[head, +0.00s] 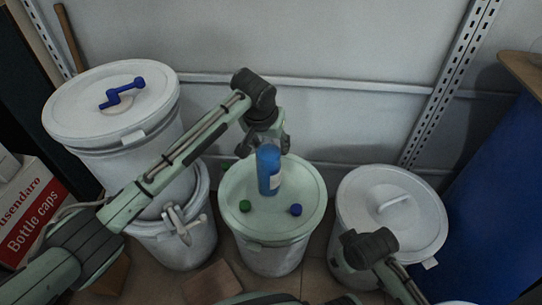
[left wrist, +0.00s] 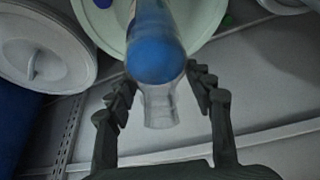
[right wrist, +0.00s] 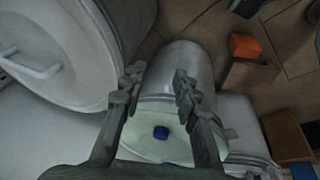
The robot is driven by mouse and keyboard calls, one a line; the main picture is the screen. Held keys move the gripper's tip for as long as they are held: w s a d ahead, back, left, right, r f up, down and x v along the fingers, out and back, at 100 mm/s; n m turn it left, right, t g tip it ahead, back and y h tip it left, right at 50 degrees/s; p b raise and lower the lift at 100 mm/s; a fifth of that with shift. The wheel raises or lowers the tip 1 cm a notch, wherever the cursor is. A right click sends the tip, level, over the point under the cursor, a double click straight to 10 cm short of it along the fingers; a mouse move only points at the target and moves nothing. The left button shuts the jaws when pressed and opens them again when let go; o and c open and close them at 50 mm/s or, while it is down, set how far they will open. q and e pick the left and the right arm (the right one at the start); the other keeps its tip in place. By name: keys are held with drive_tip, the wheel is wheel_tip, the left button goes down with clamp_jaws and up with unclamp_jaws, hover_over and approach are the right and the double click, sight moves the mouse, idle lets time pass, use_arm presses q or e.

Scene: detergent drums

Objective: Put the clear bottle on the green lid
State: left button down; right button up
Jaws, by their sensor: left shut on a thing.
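The pale green lid (head: 268,222) covers the middle drum. It also shows at the top of the left wrist view (left wrist: 100,30) and low in the right wrist view (right wrist: 145,143). The clear bottle (left wrist: 160,108) is between my left gripper's fingers (left wrist: 162,88). My right gripper (right wrist: 158,80) is open and empty, above the floor side of the drums.
A green cap (head: 245,206) and a blue cap (head: 296,209) lie towards the lid's front. White-lidded drums stand left (head: 75,110) and right (head: 420,215).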

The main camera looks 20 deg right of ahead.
use_arm(q)
drive_tip(key=shift+w+d+f, duration=0.1)
drive_tip(key=shift+d, duration=0.15)
wheel_tip(320, 180, down, 4)
drive_tip(key=shift+r, duration=0.15)
use_arm(e)
drive_tip(key=shift+r, duration=0.6)
use_arm(q)
drive_tip(key=c, duration=0.6)
unclamp_jaws()
drive_tip(key=shift+f, duration=0.25)
drive_tip(key=shift+a, duration=0.1)
use_arm(e)
drive_tip(key=shift+s+d+f, duration=0.1)
drive_tip(key=shift+s+f, duration=0.05)
drive_tip(key=shift+f, duration=0.15)
